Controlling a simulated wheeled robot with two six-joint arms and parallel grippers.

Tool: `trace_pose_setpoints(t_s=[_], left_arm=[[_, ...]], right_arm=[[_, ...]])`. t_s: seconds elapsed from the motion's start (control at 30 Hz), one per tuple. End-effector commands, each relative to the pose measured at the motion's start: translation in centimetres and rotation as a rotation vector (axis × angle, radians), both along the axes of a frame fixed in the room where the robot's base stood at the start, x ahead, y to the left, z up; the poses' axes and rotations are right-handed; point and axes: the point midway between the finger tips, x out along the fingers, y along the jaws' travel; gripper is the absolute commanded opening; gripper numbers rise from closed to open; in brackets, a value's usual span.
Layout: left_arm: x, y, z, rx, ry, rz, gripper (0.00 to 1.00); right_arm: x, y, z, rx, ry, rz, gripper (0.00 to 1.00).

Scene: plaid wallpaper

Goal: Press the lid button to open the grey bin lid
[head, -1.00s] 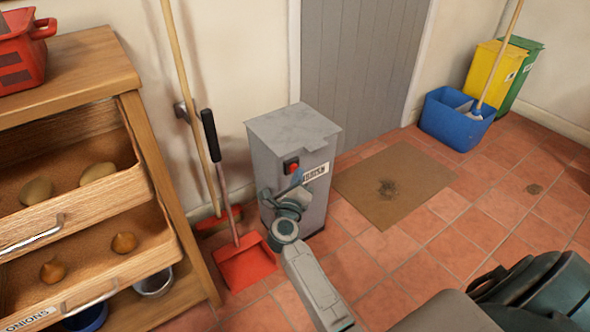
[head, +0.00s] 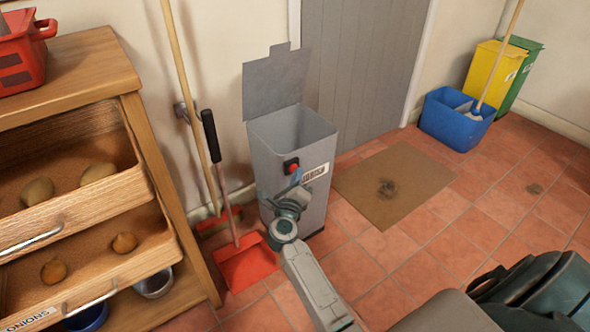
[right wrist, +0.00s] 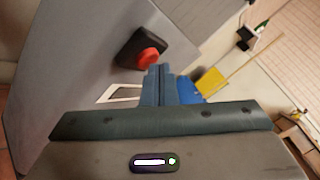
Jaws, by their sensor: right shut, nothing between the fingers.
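The grey bin (head: 300,150) stands against the wall beside the grey door. Its lid (head: 275,83) is up, tilted back against the wall, and the bin's mouth is open. The red lid button (head: 291,166) sits in a dark housing on the bin's front, next to a white label (head: 316,173). The button also shows in the right wrist view (right wrist: 149,58). My right gripper (head: 297,178) is shut and empty, its tips just below the button. In the right wrist view its blue fingertips (right wrist: 158,70) look close to the button; contact is unclear. My left gripper is not in view.
A wooden shelf (head: 120,70) with drawers stands at the left. A red dustpan (head: 246,262) and a long-handled broom lean beside the bin. A brown mat (head: 395,183) lies to the right. Blue (head: 455,120), yellow and green bins stand at the back right.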

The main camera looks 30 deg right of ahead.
Motion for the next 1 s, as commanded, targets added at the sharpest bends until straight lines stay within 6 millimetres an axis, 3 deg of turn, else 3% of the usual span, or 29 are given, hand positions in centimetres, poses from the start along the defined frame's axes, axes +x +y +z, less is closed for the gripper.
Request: trace_pose_setpoints(t_s=[0.23,0.63,1.0], left_arm=[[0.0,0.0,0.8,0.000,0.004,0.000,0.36],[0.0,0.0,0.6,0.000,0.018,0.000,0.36],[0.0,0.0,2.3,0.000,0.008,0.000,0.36]], right_arm=[[-1.3,-0.1,0.1,0.000,0.001,0.001,0.00],[-1.8,-0.1,0.1,-0.001,0.001,0.000,0.00],[-5.3,-0.4,0.1,-0.001,0.002,0.001,0.00]])
